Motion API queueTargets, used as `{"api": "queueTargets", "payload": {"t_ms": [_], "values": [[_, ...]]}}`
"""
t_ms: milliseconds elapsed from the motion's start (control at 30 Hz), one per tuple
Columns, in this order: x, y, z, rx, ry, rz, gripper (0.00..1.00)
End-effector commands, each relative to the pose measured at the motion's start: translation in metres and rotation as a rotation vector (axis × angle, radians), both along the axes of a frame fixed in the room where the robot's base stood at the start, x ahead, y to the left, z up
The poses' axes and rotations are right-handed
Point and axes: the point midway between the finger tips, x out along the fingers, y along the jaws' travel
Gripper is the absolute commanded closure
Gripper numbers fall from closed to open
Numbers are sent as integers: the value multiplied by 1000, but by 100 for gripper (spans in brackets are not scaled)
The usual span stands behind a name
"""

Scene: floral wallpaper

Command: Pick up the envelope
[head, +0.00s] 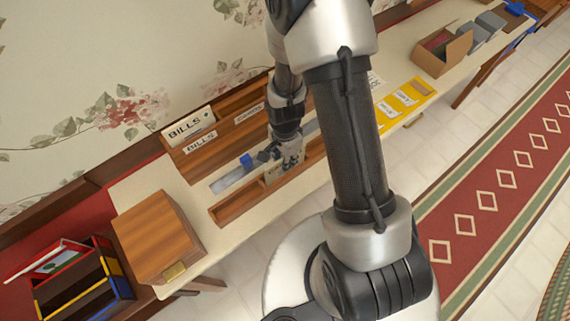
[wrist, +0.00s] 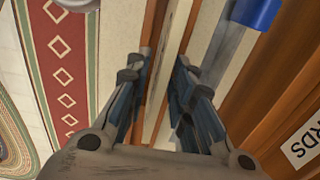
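My gripper (wrist: 158,72) points down over the front wooden rack, its two fingers apart. A thin pale edge (wrist: 177,30), perhaps an envelope seen edge-on, runs between the fingers next to a wooden rail; I cannot tell whether a finger touches it. In the head view my gripper (head: 272,154) is at the front rack, beside a cream card or envelope (head: 273,174) standing in it, partly hidden by the gripper. Another cream envelope or card marked BILLS (head: 188,127) stands in the back rack at left.
The wooden rack (head: 228,212) stands on a long pale table (head: 145,182). A blue object (head: 246,160) lies behind my gripper. A wooden box (head: 155,235) is at left. A yellow tray (head: 398,115) and an open cardboard box (head: 436,62) are to the right.

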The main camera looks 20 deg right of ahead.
Motion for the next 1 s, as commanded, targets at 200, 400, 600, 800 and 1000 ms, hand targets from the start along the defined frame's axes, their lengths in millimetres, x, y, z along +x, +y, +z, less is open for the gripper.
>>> {"api": "queueTargets", "payload": {"t_ms": [200, 400, 600, 800, 1000], "values": [[0, 0, 0, 0, 0, 0, 95], [0, 0, 0, 0, 0, 0, 100], [0, 0, 0, 0, 0, 0, 100], [0, 0, 2, 0, -1, 0, 100], [1, 0, 19, 0, -2, 0, 100]]}}
